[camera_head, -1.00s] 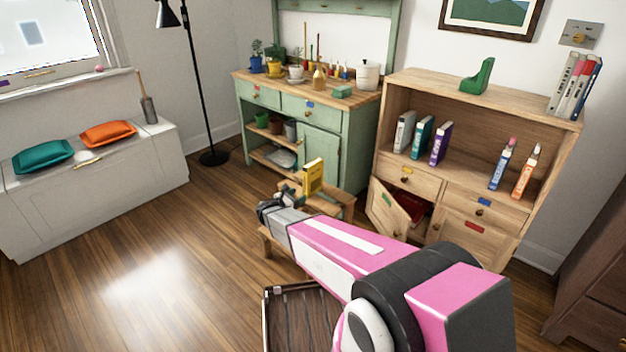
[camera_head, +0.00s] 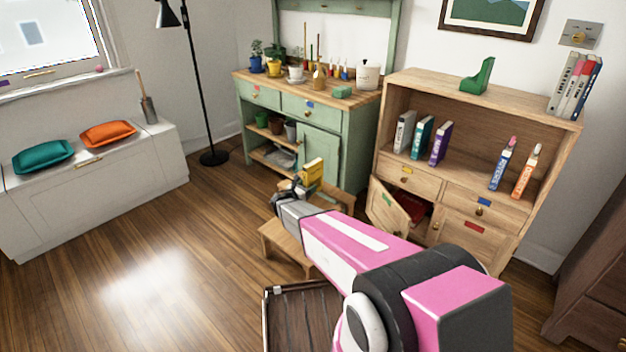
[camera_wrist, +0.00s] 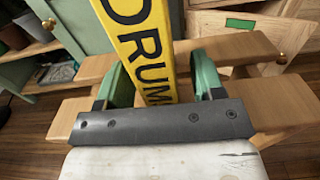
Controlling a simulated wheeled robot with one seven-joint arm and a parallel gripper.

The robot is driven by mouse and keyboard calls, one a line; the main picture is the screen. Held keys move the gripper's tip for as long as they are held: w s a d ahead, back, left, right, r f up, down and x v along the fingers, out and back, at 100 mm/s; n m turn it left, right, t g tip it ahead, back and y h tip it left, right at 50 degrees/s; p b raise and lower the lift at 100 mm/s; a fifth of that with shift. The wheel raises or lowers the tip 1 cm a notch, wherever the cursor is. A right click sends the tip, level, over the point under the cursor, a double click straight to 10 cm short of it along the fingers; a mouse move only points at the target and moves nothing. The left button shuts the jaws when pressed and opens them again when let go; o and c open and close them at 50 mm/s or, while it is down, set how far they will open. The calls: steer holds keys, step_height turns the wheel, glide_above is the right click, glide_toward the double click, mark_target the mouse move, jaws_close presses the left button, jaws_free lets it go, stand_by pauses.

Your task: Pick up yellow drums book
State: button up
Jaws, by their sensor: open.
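The yellow drums book (camera_head: 313,172) stands upright on the small wooden step stool (camera_head: 283,243) in the middle of the room. In the wrist view the yellow book (camera_wrist: 146,45) shows its spine with black letters reading "DRUM", the rest cut off or hidden. My gripper (camera_wrist: 165,82) is open, with one green finger on each side of the book's lower part. Gaps show between the book and the fingers, the wider one on the right. In the head view my gripper (camera_head: 297,193) is at the book's near side, partly hidden by my wrist.
A green cabinet (camera_head: 320,157) with plant pots stands behind the stool. A wooden bookcase (camera_head: 440,93) with several books is to the right, its lower left door (camera_head: 392,213) ajar near the stool. A white bench (camera_head: 130,185) is at left. Wooden floor (camera_head: 185,270) is open at front left.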

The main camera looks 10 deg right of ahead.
steer(key=shift+x, duration=0.9)
jaws_close()
